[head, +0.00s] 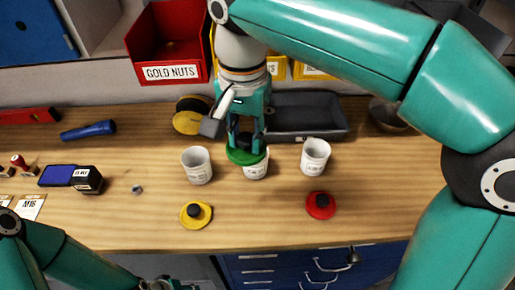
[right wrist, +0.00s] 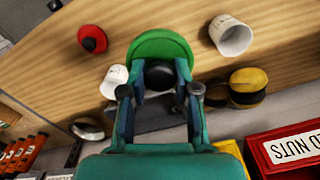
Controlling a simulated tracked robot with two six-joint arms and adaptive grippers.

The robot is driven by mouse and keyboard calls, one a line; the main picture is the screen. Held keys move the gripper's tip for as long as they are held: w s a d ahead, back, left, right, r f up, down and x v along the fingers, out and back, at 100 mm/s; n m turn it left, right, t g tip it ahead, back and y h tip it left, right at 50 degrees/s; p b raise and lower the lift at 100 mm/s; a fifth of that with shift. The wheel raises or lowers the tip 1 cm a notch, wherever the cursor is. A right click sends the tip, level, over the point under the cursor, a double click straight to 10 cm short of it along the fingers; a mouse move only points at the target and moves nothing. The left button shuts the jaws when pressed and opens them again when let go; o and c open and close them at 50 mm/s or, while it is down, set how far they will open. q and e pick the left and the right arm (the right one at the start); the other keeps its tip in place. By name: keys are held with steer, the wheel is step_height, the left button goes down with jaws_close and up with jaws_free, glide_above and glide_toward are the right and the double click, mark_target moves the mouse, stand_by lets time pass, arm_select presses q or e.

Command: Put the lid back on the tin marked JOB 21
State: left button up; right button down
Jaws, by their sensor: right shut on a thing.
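My right gripper (head: 245,142) is shut on the black knob of a green lid (head: 243,157), which also shows in the right wrist view (right wrist: 163,44). The lid is over the middle white tin (head: 256,172), slightly left of its centre and a little tilted; I cannot tell whether they touch. A left white tin (head: 198,167) and a right white tin (head: 315,157) stand open. The tin labels are too small to read. A yellow lid (head: 188,218) and a red lid (head: 320,211) lie in front. My left gripper (head: 170,285) is barely visible at the bottom edge.
A grey tray (head: 305,120) and a dark bowl (head: 388,115) stand behind the tins. A yellow-and-black round object (head: 187,123) lies behind the left tin. A stamp box (head: 88,180), a blue pad (head: 57,175) and a small nut (head: 137,190) lie left. The front middle is clear.

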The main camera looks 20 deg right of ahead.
steer(key=w+f+m+p, duration=0.1)
steer(key=w+m+p, duration=0.15)
steer(key=w, duration=0.35)
steer(key=w+d+f+m+b, duration=0.1)
steer(key=w+d+f+b, duration=0.1)
steer(key=f, duration=0.8)
steer(key=shift+w+d+b, duration=0.15)
steer(key=shift+d+b, duration=0.3)
steer(key=shift+d, duration=0.7)
steer(key=shift+f+p, duration=0.15)
steer(key=shift+p, duration=0.15)
stand_by(1.0)
steer(key=shift+c, duration=1.4)
jaws_free()
